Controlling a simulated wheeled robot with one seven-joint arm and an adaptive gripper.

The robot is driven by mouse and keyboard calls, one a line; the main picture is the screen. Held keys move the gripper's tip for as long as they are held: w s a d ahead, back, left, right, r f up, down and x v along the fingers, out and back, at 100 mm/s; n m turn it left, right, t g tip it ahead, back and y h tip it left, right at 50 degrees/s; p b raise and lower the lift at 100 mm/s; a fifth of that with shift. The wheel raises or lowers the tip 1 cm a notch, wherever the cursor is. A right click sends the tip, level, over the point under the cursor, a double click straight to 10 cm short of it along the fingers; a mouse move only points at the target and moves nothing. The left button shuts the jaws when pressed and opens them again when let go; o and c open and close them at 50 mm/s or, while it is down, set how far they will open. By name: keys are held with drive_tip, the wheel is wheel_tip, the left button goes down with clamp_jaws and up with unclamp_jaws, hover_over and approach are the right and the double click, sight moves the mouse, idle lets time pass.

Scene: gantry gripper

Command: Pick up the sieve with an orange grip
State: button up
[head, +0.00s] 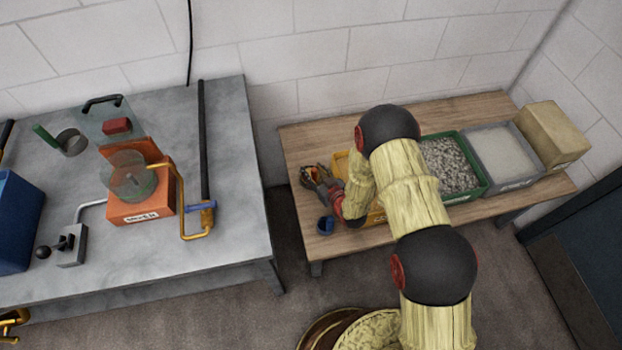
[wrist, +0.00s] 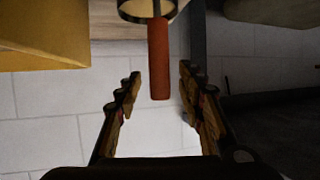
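The sieve with an orange grip shows in the wrist view, its orange-red grip (wrist: 159,60) pointing toward me and part of its round rim (wrist: 140,17) at the top edge. My gripper (wrist: 160,78) is open, with one finger on each side of the grip; gaps show between the grip and both fingers. In the head view, my gripper (head: 318,182) is at the left end of the wooden table. The sieve there is small and mostly hidden by the gripper.
The wooden table (head: 300,135) holds a yellow bin (head: 341,160), a green bin of gravel (head: 484,180), a grey bin (head: 515,184), a tan block (head: 553,136) and a small blue cup (head: 325,226). A metal table (head: 225,130) at left holds a green-handled sieve (head: 45,138) and an orange machine (head: 150,205).

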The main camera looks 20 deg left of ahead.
drive_tip(key=shift+c, duration=0.3)
clamp_jaws()
drive_tip(key=shift+r, duration=0.15)
idle(0.3)
